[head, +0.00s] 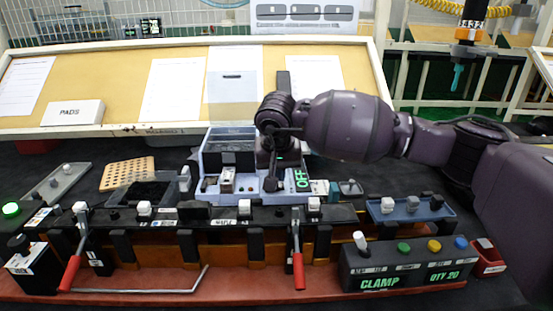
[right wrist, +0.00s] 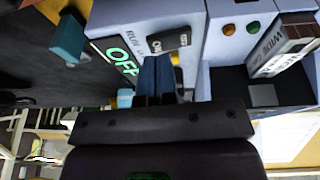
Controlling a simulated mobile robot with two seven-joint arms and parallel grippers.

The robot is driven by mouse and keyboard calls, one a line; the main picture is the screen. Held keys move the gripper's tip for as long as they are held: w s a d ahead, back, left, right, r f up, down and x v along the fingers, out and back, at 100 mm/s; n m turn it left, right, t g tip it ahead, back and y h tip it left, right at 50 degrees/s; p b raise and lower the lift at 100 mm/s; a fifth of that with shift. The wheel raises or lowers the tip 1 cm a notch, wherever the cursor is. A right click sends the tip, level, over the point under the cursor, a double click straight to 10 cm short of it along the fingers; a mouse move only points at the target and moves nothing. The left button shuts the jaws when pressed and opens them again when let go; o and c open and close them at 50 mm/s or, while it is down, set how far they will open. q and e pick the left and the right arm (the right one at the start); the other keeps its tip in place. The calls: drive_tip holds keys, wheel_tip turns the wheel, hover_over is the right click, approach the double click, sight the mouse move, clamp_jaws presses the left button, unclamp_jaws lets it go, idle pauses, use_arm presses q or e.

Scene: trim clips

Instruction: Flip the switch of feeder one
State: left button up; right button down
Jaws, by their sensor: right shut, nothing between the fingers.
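The light-blue feeder (head: 228,136) stands at the middle back of the bench, in front of the tilted board. Its display (head: 301,179) reads OFF in green; the display also shows in the right wrist view (right wrist: 122,60). Beside it there is a dark switch (right wrist: 170,40) on a panel marked RUN. My right gripper (head: 271,184) points down at the feeder's front, shut and empty. In the right wrist view its fingertips (right wrist: 160,62) are right at the switch's edge; I cannot tell whether they touch it. The feeder's number is not readable. My left gripper is out of view.
A clip fixture with red-handled levers (head: 297,262) runs along the front. A CLAMP control box (head: 405,262) stands front right, and a blue tray (head: 408,213) lies behind it. A perforated tan block (head: 127,173) lies left of the feeder. The tilted board (head: 110,75) closes off the back.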

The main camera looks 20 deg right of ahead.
drive_tip(key=shift+f, duration=0.5)
drive_tip(key=shift+s+d+f+y, duration=0.1)
drive_tip(key=shift+d+f+y, duration=0.2)
drive_tip(key=shift+f+y, duration=0.25)
drive_tip(key=shift+r, duration=0.1)
drive_tip(key=shift+a, duration=0.1)
drive_tip(key=shift+a, duration=0.1)
drive_tip(key=shift+w+a+r, duration=0.2)
drive_tip(key=shift+w+a, duration=0.1)
drive_tip(key=shift+a, duration=0.3)
